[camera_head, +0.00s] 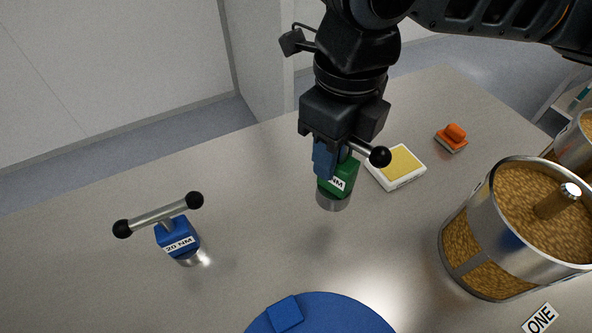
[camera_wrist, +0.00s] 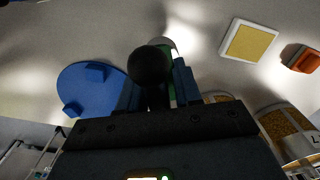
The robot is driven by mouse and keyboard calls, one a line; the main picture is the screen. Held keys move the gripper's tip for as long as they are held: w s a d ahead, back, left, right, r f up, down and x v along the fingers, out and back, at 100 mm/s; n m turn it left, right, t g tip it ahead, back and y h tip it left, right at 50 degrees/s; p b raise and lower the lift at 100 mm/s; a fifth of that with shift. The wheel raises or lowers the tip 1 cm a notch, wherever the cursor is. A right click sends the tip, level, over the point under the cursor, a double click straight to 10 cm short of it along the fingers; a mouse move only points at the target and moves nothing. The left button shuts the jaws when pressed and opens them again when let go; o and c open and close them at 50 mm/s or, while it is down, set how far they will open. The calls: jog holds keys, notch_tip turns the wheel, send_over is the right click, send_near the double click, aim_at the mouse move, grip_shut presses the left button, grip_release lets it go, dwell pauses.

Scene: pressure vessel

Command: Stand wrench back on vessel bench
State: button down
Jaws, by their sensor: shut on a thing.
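A green wrench (camera_head: 338,180) with a label ending in "NM", a metal lower end and a black ball on its bar is held in my gripper (camera_head: 330,158). It hangs close to upright over the bench (camera_head: 270,240); I cannot tell whether its bottom touches the top. In the wrist view its black ball (camera_wrist: 150,66) hides most of the wrench between my fingers. A blue wrench (camera_head: 176,238) labelled "20 NM" stands on the bench at the left, its T-bar tipped with black balls.
A blue round lid (camera_head: 325,318) lies at the front. A metal vessel (camera_head: 470,262) filled with brown grains stands at the right, near a "ONE" label (camera_head: 541,318). A white-framed yellow pad (camera_head: 398,166) and an orange block (camera_head: 453,138) lie behind. Bare bench lies between the two wrenches.

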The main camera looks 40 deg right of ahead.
jog(key=w+a+f, duration=0.1)
jog(key=w+f, duration=0.4)
jog(key=f, duration=0.2)
jog(key=shift+w+a+f, duration=0.3)
jog(key=shift+w+a, duration=0.05)
jog(key=shift+w, duration=0.05)
jog(key=shift+f, duration=0.1)
jog(key=shift+f, duration=0.1)
jog(key=c, duration=0.8)
grip_release()
notch_tip(320, 180, up, 12)
jog(key=shift+s+r+p, duration=0.1)
jog(key=shift+r+p, duration=0.1)
jog(key=shift+p, duration=0.3)
